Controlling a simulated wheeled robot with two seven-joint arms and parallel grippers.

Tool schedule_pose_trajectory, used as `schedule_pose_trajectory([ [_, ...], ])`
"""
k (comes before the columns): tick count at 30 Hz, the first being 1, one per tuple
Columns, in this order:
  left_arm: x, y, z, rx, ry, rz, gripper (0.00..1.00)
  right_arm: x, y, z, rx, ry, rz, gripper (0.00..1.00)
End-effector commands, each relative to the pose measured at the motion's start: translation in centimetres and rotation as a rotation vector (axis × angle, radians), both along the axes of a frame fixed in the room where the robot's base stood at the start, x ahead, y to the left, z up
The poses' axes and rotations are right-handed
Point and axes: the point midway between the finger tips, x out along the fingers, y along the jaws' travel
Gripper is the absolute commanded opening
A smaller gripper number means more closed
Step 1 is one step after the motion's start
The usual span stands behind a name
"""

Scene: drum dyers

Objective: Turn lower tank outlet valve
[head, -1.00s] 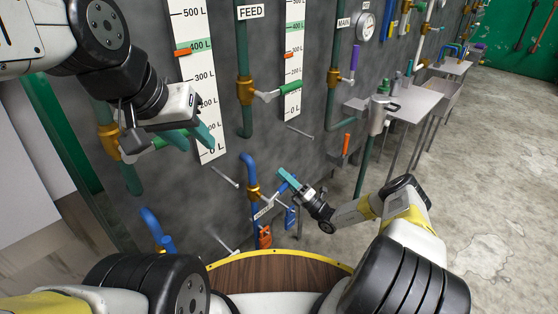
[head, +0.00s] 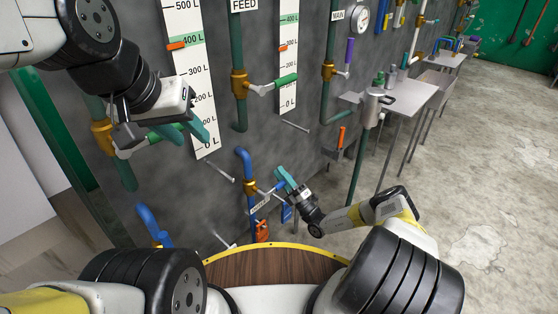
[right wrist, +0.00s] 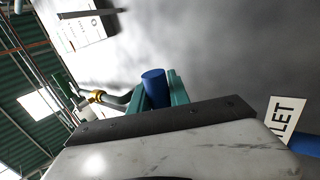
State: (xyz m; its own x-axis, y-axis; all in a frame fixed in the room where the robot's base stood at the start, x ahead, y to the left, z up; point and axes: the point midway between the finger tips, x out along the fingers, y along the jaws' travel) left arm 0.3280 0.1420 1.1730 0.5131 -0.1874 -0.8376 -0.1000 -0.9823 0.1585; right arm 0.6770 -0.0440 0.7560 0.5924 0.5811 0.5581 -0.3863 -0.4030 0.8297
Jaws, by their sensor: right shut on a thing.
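The lower outlet valve has a brass body (head: 250,187) on a blue pipe (head: 243,160) low on the grey tank wall. Its lever runs right to a blue handle (right wrist: 154,88). My right gripper (head: 284,180) is shut on that handle, with the teal fingers on either side of it in the right wrist view. A white label (right wrist: 283,118) ending in "LET" is beside the handle. My left gripper (head: 200,130) is at upper left, near a green-handled valve (head: 165,133). Its finger gap is unclear, and I cannot tell whether it touches that handle.
Metal pegs (head: 220,173) stick out of the wall. A FEED valve (head: 240,83) is above. A grey table (head: 408,98) stands right; the concrete floor at right is largely open.

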Motion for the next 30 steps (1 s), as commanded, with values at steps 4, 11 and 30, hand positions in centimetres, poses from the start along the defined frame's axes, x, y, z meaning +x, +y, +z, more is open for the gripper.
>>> schedule_pose_trajectory([
  [4,0.0,0.0,0.0,0.000,0.000,0.000,0.36,0.0,0.0,-0.3,-0.002,0.008,-0.001,0.24],
  [11,0.0,0.0,0.0,0.000,0.000,0.000,0.36,0.0,0.0,-0.2,-0.002,0.005,0.000,0.31],
  [30,0.0,0.0,0.0,0.000,0.000,0.000,0.36,-4.3,-4.2,-4.3,-0.002,0.006,-0.002,0.31],
])
